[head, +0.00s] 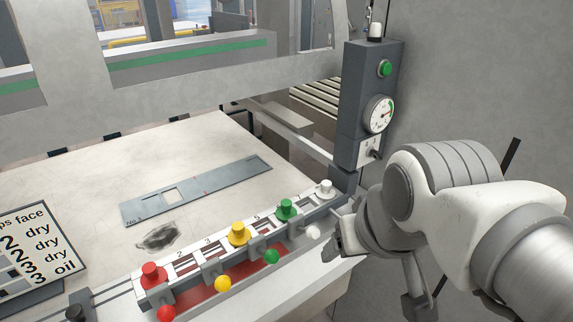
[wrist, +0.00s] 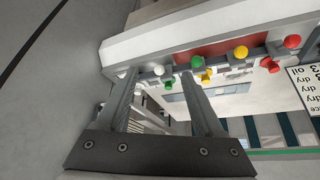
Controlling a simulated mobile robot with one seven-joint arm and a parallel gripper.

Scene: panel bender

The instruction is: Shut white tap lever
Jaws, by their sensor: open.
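The white tap is the last tap at the right end of the rail in the head view. It has a white knob (head: 326,187) on top and a white ball-ended lever (head: 313,232) at the front. My gripper (head: 342,232) is just right of the lever ball, partly hidden by my wrist. In the wrist view my gripper (wrist: 159,73) is open and empty. The white lever ball (wrist: 159,70) appears between the two fingertips, with no clear contact. I cannot tell the remaining distance.
The green tap lever (head: 271,257) is close on the left, followed by the yellow lever (head: 223,284) and the red lever (head: 166,313). A grey post with a gauge (head: 379,114) rises behind the white tap. A flat metal plate (head: 197,190) lies on the table.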

